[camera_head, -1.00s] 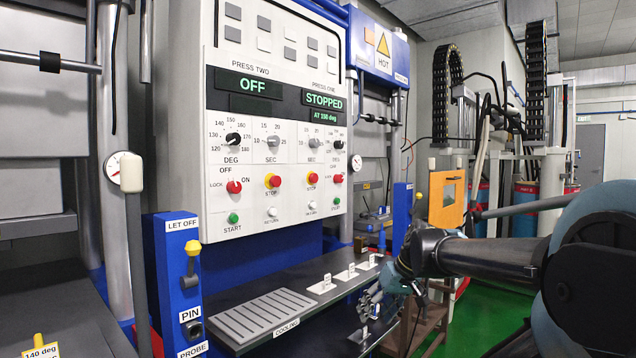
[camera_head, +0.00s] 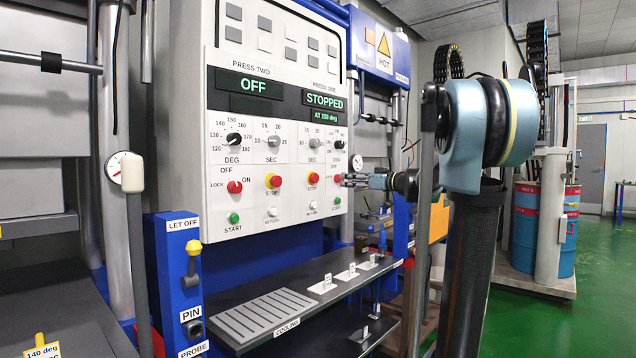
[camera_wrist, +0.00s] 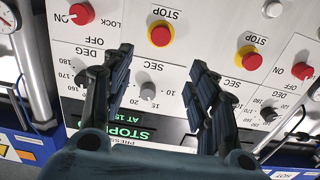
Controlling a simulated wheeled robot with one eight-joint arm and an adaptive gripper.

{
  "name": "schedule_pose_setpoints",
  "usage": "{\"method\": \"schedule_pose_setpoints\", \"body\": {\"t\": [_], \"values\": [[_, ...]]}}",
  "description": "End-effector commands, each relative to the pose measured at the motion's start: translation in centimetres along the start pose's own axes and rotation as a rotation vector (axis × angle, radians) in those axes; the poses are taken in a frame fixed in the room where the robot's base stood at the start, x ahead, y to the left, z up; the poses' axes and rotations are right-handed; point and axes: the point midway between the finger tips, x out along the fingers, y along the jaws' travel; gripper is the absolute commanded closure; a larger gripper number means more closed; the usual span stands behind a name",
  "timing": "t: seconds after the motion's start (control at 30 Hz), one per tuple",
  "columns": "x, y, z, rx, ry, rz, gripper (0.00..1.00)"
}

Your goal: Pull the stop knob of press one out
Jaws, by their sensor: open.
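The stop knob of press one (camera_head: 313,179) is a red mushroom knob in a yellow ring on the light panel, under the SEC dial, in the head view. It also shows in the wrist view (camera_wrist: 160,34), where the panel appears upside down. My gripper (camera_head: 343,180) is in front of the panel, just right of this knob in the head view. In the wrist view my gripper (camera_wrist: 159,60) is open and empty. Its fingertips point toward the knob, which shows just past the gap between them, untouched as far as I can see.
Press two's stop knob (camera_head: 273,181) is left of press one's. The press one SEC dial (camera_wrist: 148,90) shows between my fingers. A red lock switch (camera_wrist: 81,13) is close by on the panel. The shelf (camera_head: 240,300) below carries small white label stands.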

Motion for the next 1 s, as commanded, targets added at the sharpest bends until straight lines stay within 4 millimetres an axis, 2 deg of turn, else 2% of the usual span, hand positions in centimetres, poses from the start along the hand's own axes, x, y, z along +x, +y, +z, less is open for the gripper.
{"method": "schedule_pose_setpoints", "body": {"t": [0.17, 0.8, 1.0], "values": [[1.7, 0.0, -0.1, -0.001, 0.004, -0.002, 0.47], [12.8, 0.0, -0.1, 0.0, 0.002, -0.002, 0.47], [15.6, -0.1, -0.1, 0.0, 0.002, -0.001, 0.47]]}}
